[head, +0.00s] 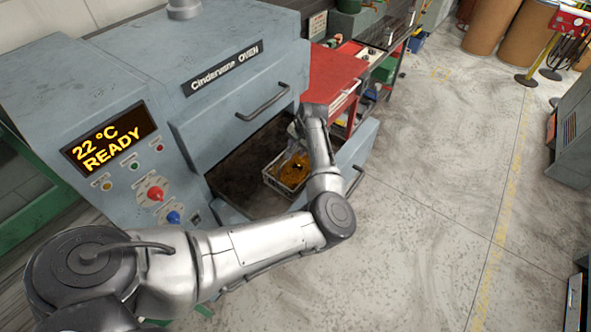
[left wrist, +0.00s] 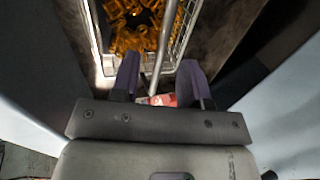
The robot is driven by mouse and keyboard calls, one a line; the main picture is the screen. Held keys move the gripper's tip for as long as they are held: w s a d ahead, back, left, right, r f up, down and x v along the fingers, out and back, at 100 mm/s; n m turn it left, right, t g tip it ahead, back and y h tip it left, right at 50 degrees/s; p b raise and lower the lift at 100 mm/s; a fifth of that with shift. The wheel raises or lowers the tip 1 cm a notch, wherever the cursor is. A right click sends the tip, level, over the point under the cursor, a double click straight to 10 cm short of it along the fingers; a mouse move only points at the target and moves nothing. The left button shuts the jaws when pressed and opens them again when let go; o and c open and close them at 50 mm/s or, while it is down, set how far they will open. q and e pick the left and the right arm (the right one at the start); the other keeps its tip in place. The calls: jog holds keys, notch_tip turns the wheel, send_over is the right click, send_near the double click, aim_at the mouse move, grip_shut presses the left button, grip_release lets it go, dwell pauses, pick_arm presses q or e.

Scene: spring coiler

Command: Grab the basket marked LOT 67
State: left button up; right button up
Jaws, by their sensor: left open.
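A wire basket (head: 279,187) holding orange-gold pieces sits in the open drawer of the oven (head: 240,110). In the left wrist view the basket (left wrist: 184,32) lies just beyond my fingers, with its heaped contents (left wrist: 130,25) at the top. My left gripper (left wrist: 160,76) is open, its two dark fingers on either side of a thin grey bar (left wrist: 160,50) that looks like the basket's handle. A red and white tag (left wrist: 160,100) shows between the fingers; its writing is not legible. In the head view my arm hides most of the gripper. My right gripper is not in view.
The oven display (head: 108,137) reads 22 °C READY. The drawer front (head: 355,160) stands out to the right of the basket. A red bench (head: 335,75) is close behind.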

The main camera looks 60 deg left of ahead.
aim_at(296, 151)
pick_arm(q)
jog(key=shift+x, duration=2.85)
grip_shut()
jog(key=shift+r, duration=0.1)
